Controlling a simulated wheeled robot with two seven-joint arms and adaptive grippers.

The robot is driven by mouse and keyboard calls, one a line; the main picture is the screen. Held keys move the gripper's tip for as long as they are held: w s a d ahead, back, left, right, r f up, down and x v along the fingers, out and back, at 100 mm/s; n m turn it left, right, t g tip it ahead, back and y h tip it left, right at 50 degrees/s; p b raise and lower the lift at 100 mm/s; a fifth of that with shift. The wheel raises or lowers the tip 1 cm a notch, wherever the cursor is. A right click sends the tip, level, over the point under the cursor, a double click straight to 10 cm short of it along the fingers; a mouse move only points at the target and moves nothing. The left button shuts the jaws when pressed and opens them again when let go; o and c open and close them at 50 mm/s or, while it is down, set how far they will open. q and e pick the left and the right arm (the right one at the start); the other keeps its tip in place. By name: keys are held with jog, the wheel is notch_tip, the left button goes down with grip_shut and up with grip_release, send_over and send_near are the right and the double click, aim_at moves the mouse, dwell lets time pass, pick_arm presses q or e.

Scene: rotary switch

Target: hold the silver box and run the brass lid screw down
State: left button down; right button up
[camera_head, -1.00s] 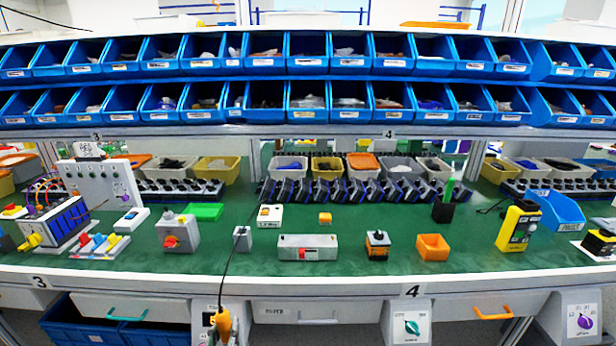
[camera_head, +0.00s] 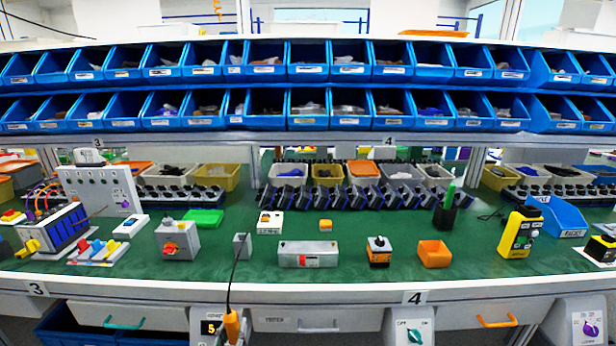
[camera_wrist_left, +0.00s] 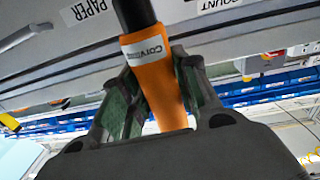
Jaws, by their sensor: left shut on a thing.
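The silver box (camera_head: 308,254) is a long, low metal block with a red patch on its front, lying on the green bench top near the middle of the head view. I cannot make out a brass screw on its lid. My left gripper (camera_wrist_left: 155,66) shows in the left wrist view, its fingers closed around an orange tool with a black end (camera_wrist_left: 163,95). An orange tool on a black cable (camera_head: 232,325) also shows at the bottom of the head view, below the bench's front edge. Its lower part is cut off. My right gripper is not in view.
A small grey box (camera_head: 242,245) stands left of the silver box. Green bench surface is clear around the silver box.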

pick_arm(q)
jog(key=w+d+r+m+h, duration=0.2)
jog(key=w+d+r+h, duration=0.2)
jog(key=d+r, duration=0.8)
jog(key=shift+w+d+r+m+g, duration=0.2)
jog(key=shift+w+r+m+g, duration=0.2)
jog(key=shift+w+r, duration=0.35)
jog(key=shift+s+d+r+m+g+h, duration=0.15)
jog(key=shift+r+m+g+h, duration=0.25)
jog(key=shift+m+h, duration=0.45)
jog(key=shift+s+d+r+m+g+h, duration=0.2)
jog(key=shift+m+g+h, duration=0.4)
jog(key=shift+h, duration=0.5)
jog(key=shift+s+d+r+m+g+h, duration=0.15)
jog(key=shift+r+m+g+h, duration=0.15)
jog(key=shift+m+g+h, duration=0.5)
jog(key=shift+s+d+r+m+h, duration=0.1)
jog(key=shift+d+r+m+h, duration=0.15)
jog(key=shift+h, duration=0.3)
jog(key=shift+a+g+h, duration=0.15)
jog(key=shift+g+h, duration=0.15)
jog(key=shift+h, duration=0.1)
jog(key=shift+s+d+r+m+g+h, duration=0.15)
jog(key=shift+d+m+g+h, duration=0.15)
jog(key=shift+m+g, duration=0.15)
jog(key=shift+r+m, duration=0.1)
jog(key=shift+m, duration=0.15)
jog(key=shift+a+g+h, duration=0.1)
jog(key=shift+g+h, duration=0.25)
jog(key=shift+h, duration=0.05)
